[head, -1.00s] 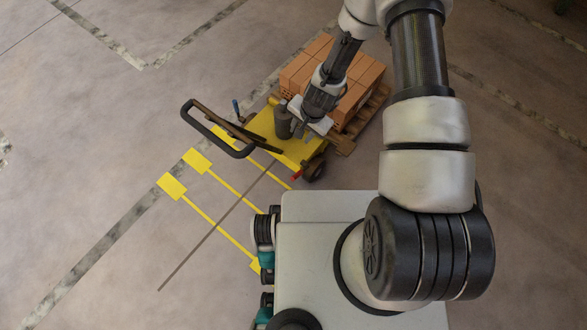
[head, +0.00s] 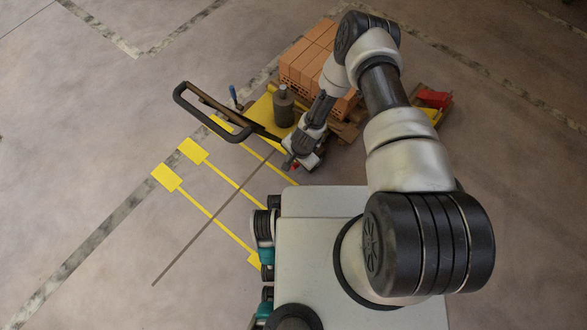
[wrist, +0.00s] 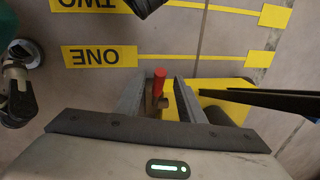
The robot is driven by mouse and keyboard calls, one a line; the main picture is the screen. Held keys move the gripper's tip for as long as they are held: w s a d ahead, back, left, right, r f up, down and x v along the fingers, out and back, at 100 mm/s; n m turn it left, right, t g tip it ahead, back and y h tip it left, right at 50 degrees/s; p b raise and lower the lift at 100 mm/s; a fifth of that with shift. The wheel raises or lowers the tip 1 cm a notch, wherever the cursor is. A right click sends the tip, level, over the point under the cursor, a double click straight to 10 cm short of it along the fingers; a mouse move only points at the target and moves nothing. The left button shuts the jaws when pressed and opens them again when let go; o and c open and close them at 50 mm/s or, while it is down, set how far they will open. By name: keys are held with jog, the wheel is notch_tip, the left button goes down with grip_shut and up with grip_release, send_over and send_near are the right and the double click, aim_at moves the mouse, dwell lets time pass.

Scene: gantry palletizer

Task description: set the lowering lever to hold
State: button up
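The yellow pallet truck (head: 262,110) stands with its dark loop handle (head: 180,97) to the left. A short lever with a red grip (wrist: 160,80) shows in the wrist view, and its red end (head: 288,164) shows at the truck's near side in the head view. My gripper (wrist: 157,92) is open, with one finger on each side of this lever. Gaps seem to show between fingers and lever; contact is not clear. In the head view my gripper (head: 300,157) is low beside the truck and hides part of it. A blue-tipped lever (head: 233,92) stands near the handle.
Bricks (head: 310,60) sit on a wooden pallet at the truck's far end. A dark cylinder (head: 283,108) stands on the truck. Yellow floor plates marked ONE (wrist: 98,57) and TWO (wrist: 88,5) have lines beside them. The floor at left is clear.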

aim_at(294, 166)
jog(key=f, duration=0.1)
jog(key=f+b, duration=0.1)
jog(key=f, duration=0.3)
jog(key=shift+w+a, duration=0.3)
jog(key=shift+r, duration=0.1)
grip_shut()
